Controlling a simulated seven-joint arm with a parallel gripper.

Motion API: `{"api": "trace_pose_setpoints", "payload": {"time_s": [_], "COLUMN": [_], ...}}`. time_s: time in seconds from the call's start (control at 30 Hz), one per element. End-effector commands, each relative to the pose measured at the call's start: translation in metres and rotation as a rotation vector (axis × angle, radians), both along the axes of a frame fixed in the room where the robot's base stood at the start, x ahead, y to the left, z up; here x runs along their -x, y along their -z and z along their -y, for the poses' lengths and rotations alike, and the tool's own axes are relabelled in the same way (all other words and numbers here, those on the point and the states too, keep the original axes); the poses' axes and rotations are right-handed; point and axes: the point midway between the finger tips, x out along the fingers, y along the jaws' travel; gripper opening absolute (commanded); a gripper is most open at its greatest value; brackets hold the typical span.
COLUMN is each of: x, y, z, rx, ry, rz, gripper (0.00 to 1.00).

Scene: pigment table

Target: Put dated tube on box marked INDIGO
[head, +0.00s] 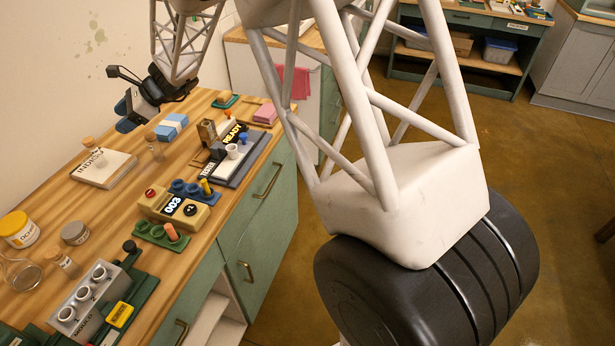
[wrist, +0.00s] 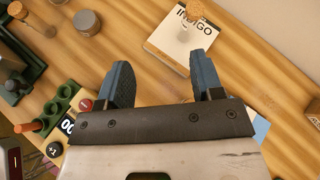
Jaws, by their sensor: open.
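The white box marked INDIGO (head: 104,172) lies flat on the wooden table at the left; it also shows in the wrist view (wrist: 165,48). A clear tube with a cork (wrist: 190,14) appears to stand upright on this box; it shows in the head view too (head: 91,150). No date is legible on it. Another corked tube (head: 155,147) stands on the table right of the box. My gripper (head: 126,112) is open and empty above the table, beyond the box. Its blue fingers (wrist: 163,84) point toward the box in the wrist view.
A light blue box (head: 172,127) lies beyond the second tube. A beige device reading 003 (head: 172,208), a green holder (head: 160,236) and a READY stand (head: 235,150) line the front edge. A yellow-lidded jar (head: 18,230) and grey tin (head: 75,233) stand left. Bare table surrounds the INDIGO box.

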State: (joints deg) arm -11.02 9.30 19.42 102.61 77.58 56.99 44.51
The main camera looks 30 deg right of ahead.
Motion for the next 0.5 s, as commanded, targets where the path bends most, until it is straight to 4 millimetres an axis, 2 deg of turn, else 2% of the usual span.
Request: {"api": "trace_pose_setpoints", "payload": {"time_s": [0.1, 0.5], "x": [0.030, 0.134], "y": [-0.021, -0.066], "z": [0.021, 0.088], "rx": [0.067, 0.303], "ry": [-0.064, -0.297], "rz": [0.077, 0.316], "gripper": [0.61, 0.61]}}
